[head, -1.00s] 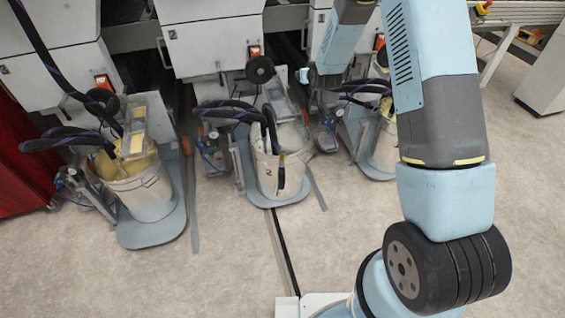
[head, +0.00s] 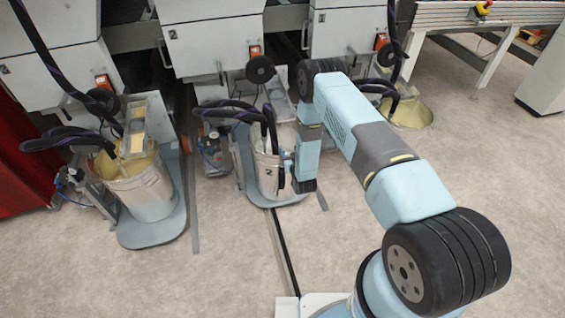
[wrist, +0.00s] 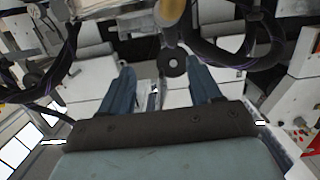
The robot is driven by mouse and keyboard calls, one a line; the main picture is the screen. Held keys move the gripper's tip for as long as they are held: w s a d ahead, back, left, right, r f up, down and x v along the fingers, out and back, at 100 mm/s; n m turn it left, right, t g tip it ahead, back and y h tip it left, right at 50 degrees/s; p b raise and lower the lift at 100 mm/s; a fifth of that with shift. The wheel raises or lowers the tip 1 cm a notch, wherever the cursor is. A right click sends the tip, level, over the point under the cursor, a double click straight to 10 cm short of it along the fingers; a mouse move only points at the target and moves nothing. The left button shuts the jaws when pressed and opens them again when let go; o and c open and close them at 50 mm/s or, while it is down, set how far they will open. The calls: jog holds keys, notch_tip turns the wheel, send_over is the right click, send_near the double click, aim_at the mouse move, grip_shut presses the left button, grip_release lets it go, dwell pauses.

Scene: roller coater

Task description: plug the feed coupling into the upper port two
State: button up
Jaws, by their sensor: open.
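My gripper (wrist: 162,80) is open in the wrist view, two blue-grey fingers spread apart with nothing held between them. A round black disc with a centre hole (wrist: 172,62) shows beyond the gap between the fingertips. In the head view the end of my arm is beside the middle white bucket (head: 268,176) and covers part of its right side; the fingers cannot be made out there. Black hoses with purple stripes (head: 228,112) bend down into that bucket. They cannot be told apart as feed coupling or otherwise. Upper port two cannot be picked out in either view.
White machine cabinets (head: 214,42) line the back. A left bucket (head: 146,192) stands on a grey base plate, and a right bucket (head: 410,114) is partly hidden behind my arm. A roller conveyor (head: 480,14) is at back right. The front floor is clear.

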jog(key=s+f+t, duration=0.1)
jog(key=s+f, duration=1)
jog(key=f, duration=0.1)
jog(key=shift+y, duration=0.3)
jog(key=x, duration=0.8)
jog(key=d+r+x, duration=0.1)
jog(key=x, duration=0.4)
jog(key=shift+w, duration=0.25)
grip_shut()
